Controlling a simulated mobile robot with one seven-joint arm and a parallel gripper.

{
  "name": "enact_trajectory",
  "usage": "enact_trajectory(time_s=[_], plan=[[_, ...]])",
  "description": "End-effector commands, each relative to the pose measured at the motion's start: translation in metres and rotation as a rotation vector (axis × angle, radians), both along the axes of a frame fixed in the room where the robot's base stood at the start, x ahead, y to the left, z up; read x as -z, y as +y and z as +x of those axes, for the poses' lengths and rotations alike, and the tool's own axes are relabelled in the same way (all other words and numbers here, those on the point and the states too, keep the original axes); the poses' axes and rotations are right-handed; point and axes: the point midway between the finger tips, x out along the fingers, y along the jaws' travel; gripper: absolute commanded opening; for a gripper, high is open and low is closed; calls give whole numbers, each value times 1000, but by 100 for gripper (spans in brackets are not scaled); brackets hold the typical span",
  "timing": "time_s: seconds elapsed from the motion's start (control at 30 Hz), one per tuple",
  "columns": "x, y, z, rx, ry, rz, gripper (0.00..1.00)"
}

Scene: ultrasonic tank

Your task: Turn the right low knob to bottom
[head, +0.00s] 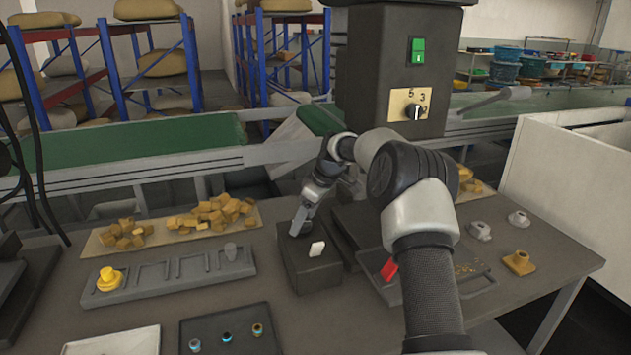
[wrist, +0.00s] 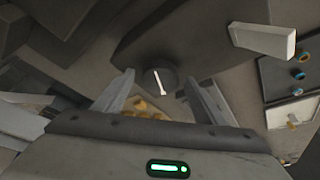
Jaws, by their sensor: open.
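A round dark knob (wrist: 168,76) with a white line shows in the wrist view, on top of the dark box. The line runs nearly upright, its lower end tipped slightly right. My gripper (wrist: 162,88) is open, with one finger on each side of the knob in that view. I cannot tell whether the fingers touch it. In the head view my gripper (head: 301,222) points down over the back of the dark box (head: 318,272) and hides the knob there.
A tall dark cabinet (head: 378,70) behind bears a green switch (head: 417,51) and another dial (head: 415,112). A grey rack (head: 170,285) and a dark tray (head: 265,340) with small parts lie left. A red part (head: 389,270) lies right of the box.

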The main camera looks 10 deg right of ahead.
Motion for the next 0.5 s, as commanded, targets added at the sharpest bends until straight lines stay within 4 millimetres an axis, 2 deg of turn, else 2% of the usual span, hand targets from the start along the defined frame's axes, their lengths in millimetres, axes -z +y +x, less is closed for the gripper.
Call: enact_trajectory(time_s=[0.03,0.5], plan=[[8,1,-1,68,-3,-3,65],[6,8,-3,694,-6,-2,65]])
